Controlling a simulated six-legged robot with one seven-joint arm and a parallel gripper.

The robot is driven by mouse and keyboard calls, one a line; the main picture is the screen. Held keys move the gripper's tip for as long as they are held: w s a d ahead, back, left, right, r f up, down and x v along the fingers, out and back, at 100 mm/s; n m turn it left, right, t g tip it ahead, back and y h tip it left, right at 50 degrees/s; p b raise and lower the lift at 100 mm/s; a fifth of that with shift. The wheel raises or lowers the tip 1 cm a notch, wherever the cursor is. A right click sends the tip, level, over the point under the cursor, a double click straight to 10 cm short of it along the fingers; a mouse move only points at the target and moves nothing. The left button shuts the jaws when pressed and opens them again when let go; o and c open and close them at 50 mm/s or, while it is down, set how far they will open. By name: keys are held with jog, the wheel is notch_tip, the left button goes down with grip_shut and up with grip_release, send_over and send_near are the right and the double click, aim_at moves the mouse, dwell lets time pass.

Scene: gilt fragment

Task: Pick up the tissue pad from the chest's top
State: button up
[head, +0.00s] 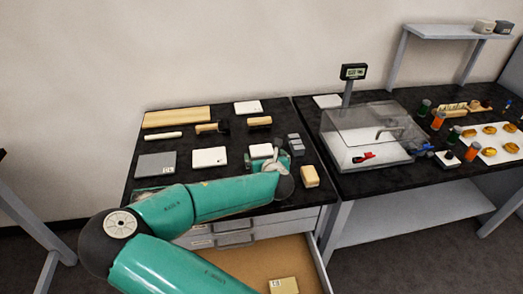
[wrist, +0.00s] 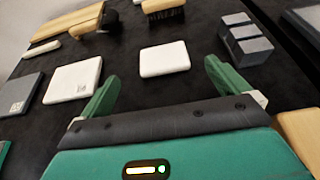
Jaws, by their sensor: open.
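Several pale flat pads lie on the black top of the chest (head: 225,135); I cannot tell for sure which is the tissue pad. A small white pad (wrist: 164,59) lies just ahead of my gripper (wrist: 162,74), centred between its fingers. In the head view this pad (head: 260,150) shows at my gripper (head: 271,161), partly covered by it. My gripper is open and empty, its green fingers spread wider than the pad. A larger white pad (wrist: 73,80) lies to its left, also seen in the head view (head: 209,157).
A grey slab (head: 156,164) lies at left. Grey blocks (wrist: 246,40) and a tan block (head: 310,176) stand right of the gripper. Brushes (head: 259,121) and a wooden board (head: 177,117) lie behind. A drawer (head: 262,262) is open below. A clear case (head: 370,135) stands on the right bench.

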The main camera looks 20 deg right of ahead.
aim_at(261, 148)
jog(key=x, duration=0.8)
jog(key=shift+s+d+f, duration=0.15)
jog(key=shift+s+f, duration=0.05)
jog(key=c, duration=1)
jog(key=shift+r, duration=0.1)
